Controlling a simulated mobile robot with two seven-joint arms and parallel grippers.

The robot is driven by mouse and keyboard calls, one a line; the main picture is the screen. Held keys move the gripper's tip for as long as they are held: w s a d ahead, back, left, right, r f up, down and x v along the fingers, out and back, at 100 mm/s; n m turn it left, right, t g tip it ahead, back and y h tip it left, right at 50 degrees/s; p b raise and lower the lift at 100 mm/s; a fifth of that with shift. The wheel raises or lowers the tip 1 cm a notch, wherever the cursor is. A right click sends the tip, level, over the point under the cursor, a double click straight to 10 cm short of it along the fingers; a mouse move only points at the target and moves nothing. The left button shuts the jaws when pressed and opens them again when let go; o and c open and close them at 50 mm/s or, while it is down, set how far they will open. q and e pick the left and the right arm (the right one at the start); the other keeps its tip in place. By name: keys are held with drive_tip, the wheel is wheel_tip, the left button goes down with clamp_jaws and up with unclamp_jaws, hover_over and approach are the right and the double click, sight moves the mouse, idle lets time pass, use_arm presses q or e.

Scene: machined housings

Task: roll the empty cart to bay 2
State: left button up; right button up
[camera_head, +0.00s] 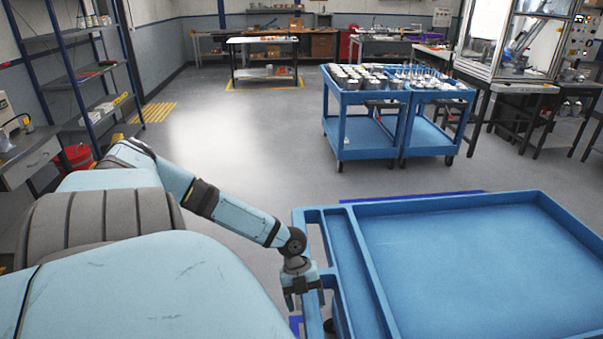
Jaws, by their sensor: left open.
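The empty cart (470,265) is blue, with a bare top tray and a raised rim, and fills the lower right. Its handle end, with a narrow slotted section, faces left. My left gripper (303,291) points down at the cart's left handle bar, with its open jaws over or around the bar. I cannot tell whether they touch it. Blue floor lines (412,196) show behind the cart and by its handle end. No bay number is readable. My right gripper is out of view.
Two blue carts loaded with machined parts (362,82) stand beyond the empty cart. A shelf rack (75,75) and red bucket (76,157) are at left. A workbench (265,55) stands at the back. The middle floor (230,130) is clear.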

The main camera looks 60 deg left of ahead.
use_arm(q)
drive_tip(key=v, duration=0.6)
drive_tip(key=shift+r+p, duration=0.2)
drive_tip(key=shift+p, duration=0.2)
drive_tip(key=s+d+f+n, duration=0.1)
drive_tip(key=s+d, duration=0.1)
drive_tip(key=d, duration=0.4)
drive_tip(key=s+d+f+n, duration=0.1)
drive_tip(key=s+d+f, duration=0.1)
drive_tip(key=d, duration=0.4)
drive_tip(key=s+d+f+n, duration=0.1)
drive_tip(key=s+d+n, duration=0.1)
drive_tip(key=d, duration=0.5)
drive_tip(key=shift+s+f+h, duration=0.15)
drive_tip(key=shift+f+h, duration=0.15)
drive_tip(key=shift+f, duration=0.05)
drive_tip(key=s+d+r+n+t+y, duration=0.1)
drive_tip(key=d+r+n+t+y, duration=0.4)
drive_tip(key=n, duration=1.2)
drive_tip(key=w+d+f+m+t+h+p, duration=0.1)
drive_tip(key=w+d+f+t+h+p, duration=0.1)
drive_tip(key=w+d+f+t, duration=0.3)
wheel_tip(320, 180, down, 2)
drive_tip(key=shift+w+d+f+t+h+p, duration=0.15)
drive_tip(key=shift+w+d+t+h+p, duration=0.3)
drive_tip(key=shift+d, duration=0.7)
